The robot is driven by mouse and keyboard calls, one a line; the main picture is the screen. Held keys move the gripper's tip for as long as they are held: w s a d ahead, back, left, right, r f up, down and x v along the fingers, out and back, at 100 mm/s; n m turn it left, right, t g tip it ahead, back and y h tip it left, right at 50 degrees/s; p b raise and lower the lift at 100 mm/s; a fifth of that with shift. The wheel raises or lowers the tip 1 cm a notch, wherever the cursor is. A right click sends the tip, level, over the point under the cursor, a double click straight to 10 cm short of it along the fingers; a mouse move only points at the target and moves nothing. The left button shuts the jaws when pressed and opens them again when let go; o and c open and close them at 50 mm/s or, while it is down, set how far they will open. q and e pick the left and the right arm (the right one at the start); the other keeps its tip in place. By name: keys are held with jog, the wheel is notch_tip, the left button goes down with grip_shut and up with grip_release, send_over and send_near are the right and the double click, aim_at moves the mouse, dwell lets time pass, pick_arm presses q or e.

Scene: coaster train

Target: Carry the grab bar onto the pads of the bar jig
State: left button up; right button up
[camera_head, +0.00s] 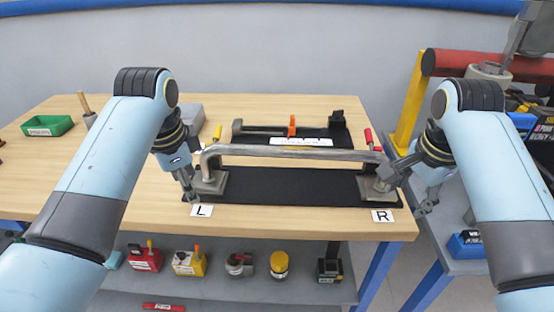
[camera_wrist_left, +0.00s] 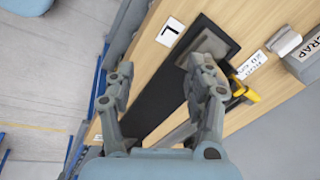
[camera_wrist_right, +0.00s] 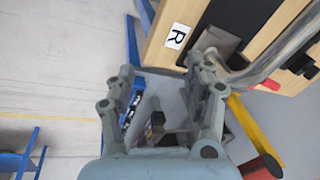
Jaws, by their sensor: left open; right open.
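The grab bar (camera_head: 290,153) is a grey metal tube with a square foot at each end. It stands on a black mat (camera_head: 275,188) at the table's front, its feet near the L (camera_head: 202,211) and R (camera_head: 383,216) labels. My left gripper (camera_head: 187,186) is open beside its left foot; in the left wrist view (camera_wrist_left: 162,82) a finger partly hides the bar. My right gripper (camera_head: 428,200) is open, off the table's right edge. In the right wrist view the bar (camera_wrist_right: 285,50) lies right of its empty fingers (camera_wrist_right: 165,78). I cannot tell for sure which fixture is the bar jig.
Behind the bar is a dark fixture (camera_head: 265,130) with an orange upright piece. Yellow (camera_head: 217,132) and red (camera_head: 368,136) handles stand near the bar's ends. A green bin (camera_head: 47,126) is at left. A yellow post (camera_head: 410,105) and red beam stand at right.

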aim_at(234, 145)
pick_arm(q)
jog(key=w+d+r+m, duration=0.6)
jog(key=w+r, duration=0.2)
jog(key=w, duration=0.3)
jog(key=shift+d+r+m, duration=0.3)
jog(key=shift+d+r, duration=0.05)
jog(key=shift+r, duration=0.05)
pick_arm(e)
jog(key=w+a+r+m, duration=0.5)
jog(key=w+r, duration=0.3)
jog(key=w, duration=0.3)
jog(key=shift+a+r, duration=0.4)
jog(key=shift+a, duration=0.45)
pick_arm(q)
jog(key=shift+w+f, duration=0.15)
pick_arm(e)
jog(key=shift+w+f, duration=0.15)
pick_arm(q)
jog(key=x, duration=1)
jog(key=shift+f, duration=0.35)
pick_arm(e)
jog(key=x, duration=1)
jog(key=shift+f, duration=0.35)
pick_arm(q)
jog(key=shift+d, duration=0.1)
jog(key=c, duration=1.1)
pick_arm(e)
jog(key=shift+a, duration=0.1)
jog(key=c, duration=1.1)
